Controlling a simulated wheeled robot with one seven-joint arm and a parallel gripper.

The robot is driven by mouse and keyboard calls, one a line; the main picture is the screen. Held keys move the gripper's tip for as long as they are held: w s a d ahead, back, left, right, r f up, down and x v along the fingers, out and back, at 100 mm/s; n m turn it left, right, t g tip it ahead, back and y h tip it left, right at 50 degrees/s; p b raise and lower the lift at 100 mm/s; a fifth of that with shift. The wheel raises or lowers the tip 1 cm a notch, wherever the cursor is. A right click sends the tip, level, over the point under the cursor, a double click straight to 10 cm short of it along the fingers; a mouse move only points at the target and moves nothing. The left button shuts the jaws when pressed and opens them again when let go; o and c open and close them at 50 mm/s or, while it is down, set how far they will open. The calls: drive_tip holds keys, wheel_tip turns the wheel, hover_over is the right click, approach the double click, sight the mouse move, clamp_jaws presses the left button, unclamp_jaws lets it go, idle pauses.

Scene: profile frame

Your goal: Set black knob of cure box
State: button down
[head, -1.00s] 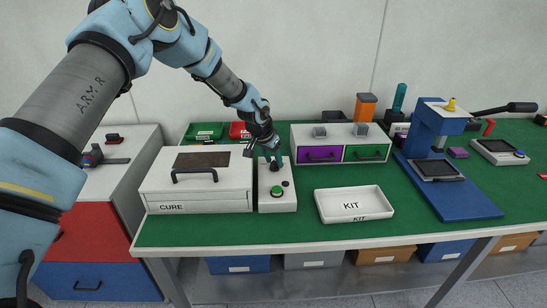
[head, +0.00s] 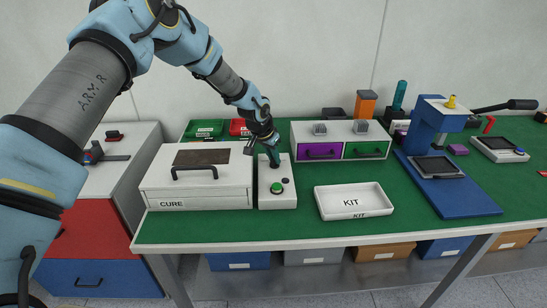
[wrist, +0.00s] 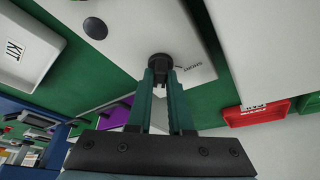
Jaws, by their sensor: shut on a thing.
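The cure box (head: 197,187) is a white box with a dark top plate and a black handle, at the table's left. Its white control panel (head: 277,201) stands to its right, with a green button and a small dark button at its front. My gripper (head: 273,163) points down over the panel's far end. In the wrist view my gripper's (wrist: 160,76) green fingertips are shut on the black knob (wrist: 159,61). Small dark lettering and a short mark show on the panel beside the knob.
Red (head: 239,128) and green (head: 204,130) bins stand behind the cure box. A drawer unit (head: 341,131) with purple and green fronts stands right of my gripper. A white KIT tray (head: 354,215) lies front right, with bare green mat around it.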

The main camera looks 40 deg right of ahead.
drive_tip(key=shift+f+b, duration=0.15)
drive_tip(key=shift+b, duration=0.45)
drive_tip(key=shift+s+d+f+n+t+b, duration=0.15)
drive_tip(key=shift+n+t+b, duration=0.15)
drive_tip(key=shift+n+b, duration=0.55)
drive_tip(key=n+b, duration=0.1)
drive_tip(key=b, duration=0.2)
drive_tip(key=shift+t+y, duration=0.3)
drive_tip(key=n+t+y+b, duration=0.1)
drive_tip(key=n+b, duration=0.3)
drive_tip(key=b, duration=0.1)
drive_tip(key=shift+s+n, duration=0.15)
drive_tip(key=shift+n, duration=0.2)
drive_tip(key=n+b, duration=0.1)
drive_tip(key=n, duration=0.1)
drive_tip(key=n+t+y+b, duration=0.1)
drive_tip(key=shift+d+r+n, duration=0.1)
drive_tip(key=shift+r+n, duration=0.1)
drive_tip(key=shift+n, duration=0.2)
drive_tip(key=shift+r+n+y, duration=0.1)
drive_tip(key=shift+n+y, duration=0.9)
drive_tip(key=shift+n, duration=1.3)
drive_tip(key=shift+d, duration=0.1)
drive_tip(key=c, duration=0.8)
unclamp_jaws()
